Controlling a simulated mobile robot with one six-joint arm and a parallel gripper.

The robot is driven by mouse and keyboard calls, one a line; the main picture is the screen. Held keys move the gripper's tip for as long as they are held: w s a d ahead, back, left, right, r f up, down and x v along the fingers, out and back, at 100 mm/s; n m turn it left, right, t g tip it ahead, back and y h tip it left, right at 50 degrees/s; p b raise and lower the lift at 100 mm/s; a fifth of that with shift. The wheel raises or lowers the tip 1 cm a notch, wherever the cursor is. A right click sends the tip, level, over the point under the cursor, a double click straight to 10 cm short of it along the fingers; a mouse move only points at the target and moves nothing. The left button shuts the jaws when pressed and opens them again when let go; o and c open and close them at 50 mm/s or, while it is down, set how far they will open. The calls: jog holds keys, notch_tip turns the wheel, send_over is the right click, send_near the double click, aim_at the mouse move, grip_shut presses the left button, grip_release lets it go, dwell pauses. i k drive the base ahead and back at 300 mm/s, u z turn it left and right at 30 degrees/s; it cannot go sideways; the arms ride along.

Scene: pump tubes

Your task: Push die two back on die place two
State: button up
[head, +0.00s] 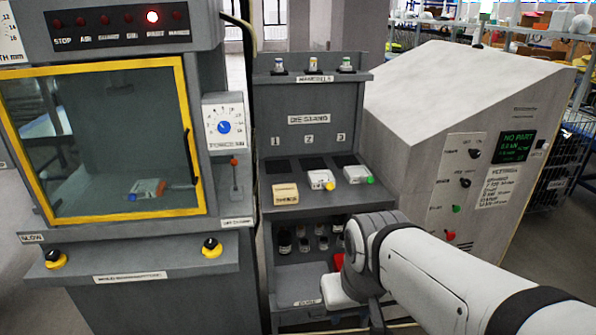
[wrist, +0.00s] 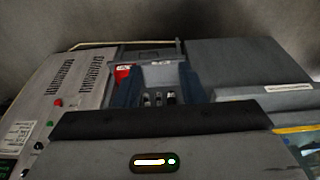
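The die with the yellow knob (head: 321,180) lies on the die stand's shelf, in front of the dark place marked 2 (head: 312,163) and apart from its middle. It is a white block with its knob toward me. I take it to be die two. My gripper (head: 346,290) is low in front of the stand's right side, below the shelf and away from the die. My arm and wrist partly cover it, so its fingers do not show clearly. The wrist view shows the gripper's dark body at the bottom; the die cannot be made out there.
A green-knobbed die (head: 357,175) lies right of it, and a tan block (head: 285,194) left. A blue-knobbed die (head: 147,189) is behind the press's yellow-framed door (head: 190,120). Small bottles (head: 303,240) and a red item (head: 338,262) are below. The tester (head: 440,120) bounds the right.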

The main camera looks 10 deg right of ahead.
aim_at(319, 180)
jog(key=u, duration=0.05)
jog(key=i, duration=1.5)
jog(key=z, duration=0.1)
